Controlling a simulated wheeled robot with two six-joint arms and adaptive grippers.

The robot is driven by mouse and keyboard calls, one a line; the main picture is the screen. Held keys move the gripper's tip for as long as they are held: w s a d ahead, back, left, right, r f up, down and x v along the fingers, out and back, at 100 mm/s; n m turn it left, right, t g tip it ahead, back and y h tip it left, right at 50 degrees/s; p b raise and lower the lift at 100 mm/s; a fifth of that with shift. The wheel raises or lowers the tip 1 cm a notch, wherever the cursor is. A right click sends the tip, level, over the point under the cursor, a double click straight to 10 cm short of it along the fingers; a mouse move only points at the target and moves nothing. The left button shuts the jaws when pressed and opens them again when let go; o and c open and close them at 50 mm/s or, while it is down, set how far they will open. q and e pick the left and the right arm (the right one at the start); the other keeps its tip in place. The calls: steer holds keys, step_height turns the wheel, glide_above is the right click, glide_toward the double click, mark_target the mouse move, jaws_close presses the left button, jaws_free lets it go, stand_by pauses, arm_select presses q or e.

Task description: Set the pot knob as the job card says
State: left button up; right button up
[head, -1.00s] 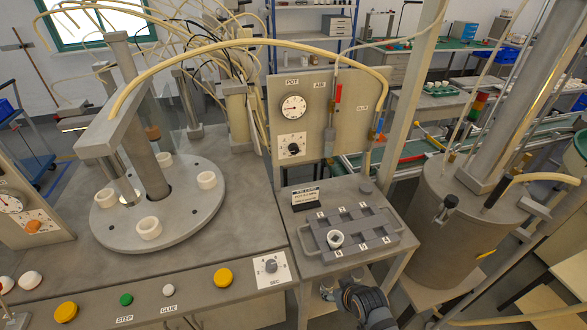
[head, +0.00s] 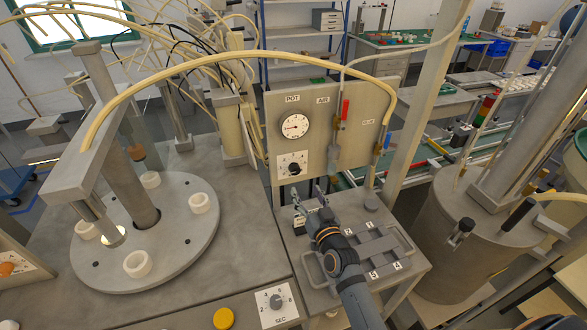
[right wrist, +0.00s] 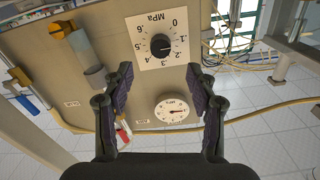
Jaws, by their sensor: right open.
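The pot knob (head: 294,168) is a black knob on a white scale plate, below the round POT gauge (head: 294,126) on the grey panel. In the right wrist view the knob (right wrist: 161,46) appears upside down, with a scale from 0 to .6 MPa; I cannot surely tell its setting. My right gripper (head: 310,192) is open and empty, in front of and below the knob, apart from it. In the right wrist view its fingers (right wrist: 159,70) stand wide either side of the knob's line. My left gripper is out of view.
A grey tray (head: 372,246) with numbered places lies under my right arm. A turntable (head: 185,240) with white rings stands left. A hose (head: 240,43) arches over the panel; a grey pot (head: 455,235) stands right. A valve with a red handle (head: 345,110) is beside the gauge.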

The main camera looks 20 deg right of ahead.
mark_target(296, 172)
steer(key=w+p, duration=0.1)
steer(key=w, duration=0.8)
steer(key=shift+w+a, duration=0.15)
steer(key=shift+w, duration=0.05)
steer(key=shift+w+r, duration=0.15)
steer(key=shift+w, duration=0.05)
steer(key=shift+c, duration=0.8)
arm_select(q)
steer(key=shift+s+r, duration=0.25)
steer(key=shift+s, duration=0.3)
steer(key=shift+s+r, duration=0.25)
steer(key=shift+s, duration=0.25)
arm_select(e)
steer(key=c, duration=1)
